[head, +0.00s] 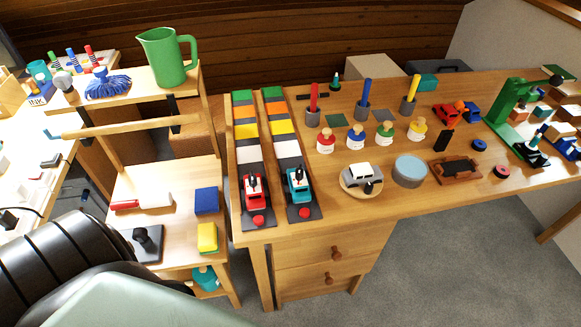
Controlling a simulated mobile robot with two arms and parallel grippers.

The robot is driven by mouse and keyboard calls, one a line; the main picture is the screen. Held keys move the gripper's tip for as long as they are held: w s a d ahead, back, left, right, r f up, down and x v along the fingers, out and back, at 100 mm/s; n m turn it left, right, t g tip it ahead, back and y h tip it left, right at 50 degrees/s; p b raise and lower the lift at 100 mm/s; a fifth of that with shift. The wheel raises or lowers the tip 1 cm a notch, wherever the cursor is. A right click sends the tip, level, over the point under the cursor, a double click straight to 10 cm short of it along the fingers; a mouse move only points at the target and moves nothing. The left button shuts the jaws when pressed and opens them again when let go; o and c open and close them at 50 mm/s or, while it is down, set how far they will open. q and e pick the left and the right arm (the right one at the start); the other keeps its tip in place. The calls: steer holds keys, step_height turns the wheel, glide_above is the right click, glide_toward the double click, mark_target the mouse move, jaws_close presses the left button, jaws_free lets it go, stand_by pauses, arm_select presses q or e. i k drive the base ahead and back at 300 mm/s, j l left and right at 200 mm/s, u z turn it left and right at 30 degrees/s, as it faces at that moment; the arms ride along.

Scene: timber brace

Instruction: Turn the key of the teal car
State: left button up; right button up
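The teal car (298,187) stands at the near end of the right one of two long dark lanes (289,148) on the wooden table. A small dark upright piece, which looks like the key, sticks up from its top. Its exact shape and angle are too small to tell. A red button (304,213) sits on the lane in front of the car. A red car (255,192) with a similar dark piece stands on the left lane. Neither of my grippers is in view; only parts of my own body show at the lower left.
Right of the lanes, a silver toy car (363,177) sits on a round wooden plate, beside a grey-blue round tin (409,170). Several small bottles (326,142) stand behind. A lower wooden shelf (178,184) adjoins on the left. The table's front edge lies just before the lanes.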

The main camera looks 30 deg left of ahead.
mark_target(299, 172)
steer(key=i+l+u, duration=0.25)
steer(key=u, duration=0.2)
steer(key=i+l+u, duration=0.15)
steer(key=l+u, duration=0.15)
steer(key=u, duration=0.2)
